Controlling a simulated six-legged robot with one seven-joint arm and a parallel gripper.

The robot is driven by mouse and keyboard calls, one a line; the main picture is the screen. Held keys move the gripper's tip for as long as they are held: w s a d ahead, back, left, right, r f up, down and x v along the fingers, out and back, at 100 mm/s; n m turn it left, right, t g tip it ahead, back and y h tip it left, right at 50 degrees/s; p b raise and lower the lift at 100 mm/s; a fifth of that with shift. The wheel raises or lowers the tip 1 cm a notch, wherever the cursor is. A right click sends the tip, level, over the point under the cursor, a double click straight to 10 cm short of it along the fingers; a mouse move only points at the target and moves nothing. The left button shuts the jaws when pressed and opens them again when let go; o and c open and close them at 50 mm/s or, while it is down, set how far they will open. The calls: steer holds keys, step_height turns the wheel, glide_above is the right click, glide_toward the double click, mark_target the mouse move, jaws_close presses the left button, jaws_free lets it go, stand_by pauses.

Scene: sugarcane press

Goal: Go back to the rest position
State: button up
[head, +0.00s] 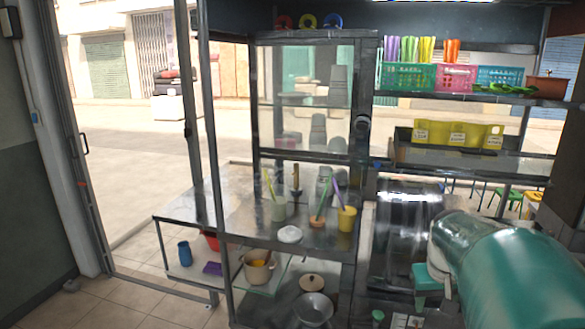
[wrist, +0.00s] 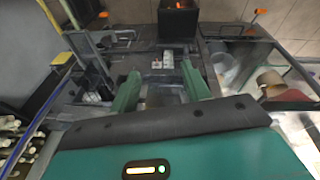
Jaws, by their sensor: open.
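My gripper (wrist: 162,88) shows in the wrist view with its two green fingers spread apart. The gap between them is empty of any held object. Beneath the fingers is a dark metal machine or bench top (wrist: 215,50), with a small pale panel (wrist: 168,60) just beyond the gap. In the head view my teal arm fills the lower right corner, in front of the metal counter. My fingers cannot be made out there.
A metal shelf unit holds a yellow cup (head: 347,218), a white lidded bowl (head: 289,234), a pot (head: 258,270) and a steel bowl (head: 313,310). Colored baskets (head: 409,77) and a yellow bin (head: 458,134) stand on upper shelves. Tiled floor (head: 130,300) at lower left is clear.

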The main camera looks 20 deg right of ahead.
steer(key=s+a+r+n+t, duration=0.1)
steer(key=s+a, duration=0.1)
steer(key=a, duration=0.7)
steer(key=s+a+r+n+t+y, duration=0.1)
steer(key=s+a, duration=0.2)
steer(key=a, duration=0.5)
steer(key=s+a+r+n+t+y, duration=0.1)
steer(key=s+a+n, duration=0.1)
steer(key=a, duration=0.7)
steer(key=shift+s+a+t, duration=0.3)
steer(key=shift+s+t, duration=0.1)
steer(key=shift+s, duration=0.35)
steer(key=shift+c, duration=1.2)
steer(key=shift+d, duration=0.2)
